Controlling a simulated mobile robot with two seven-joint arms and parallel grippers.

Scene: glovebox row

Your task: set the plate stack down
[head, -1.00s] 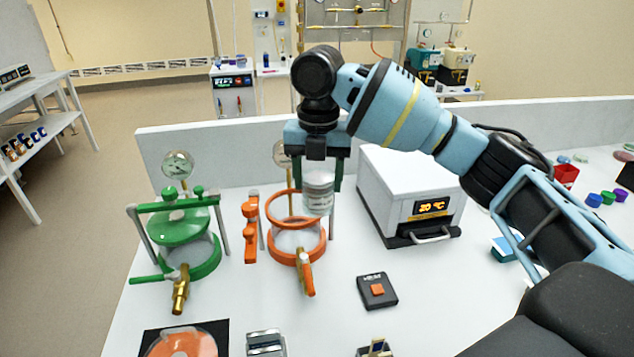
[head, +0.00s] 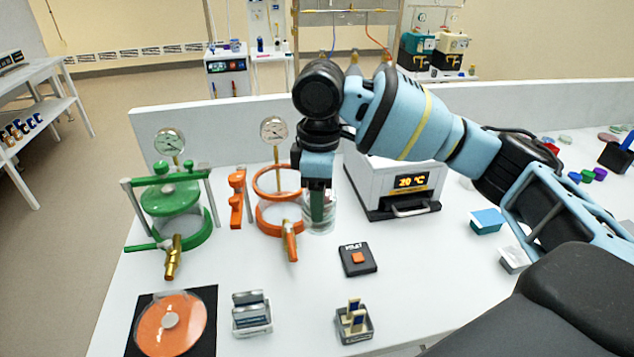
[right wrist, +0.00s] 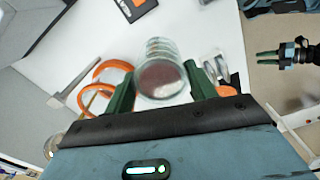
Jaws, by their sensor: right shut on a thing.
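My right gripper (head: 318,210) points straight down and is shut on the plate stack (head: 318,222), a short clear stack of round dishes. The stack is upright, just right of the orange chamber (head: 283,217) and in front of the white oven. It is at or just above the bench top (head: 250,270); I cannot tell whether it touches. In the right wrist view the stack (right wrist: 162,75) sits between the green fingers. My left gripper (right wrist: 268,57) shows only at the right of that view, its green fingers apart and empty.
A green chamber (head: 183,208) stands at left. The white oven (head: 405,190) is close behind and right of the stack. In front are a black pad with an orange button (head: 358,259), two small racks (head: 251,314) and an orange disc (head: 185,322) on a black mat.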

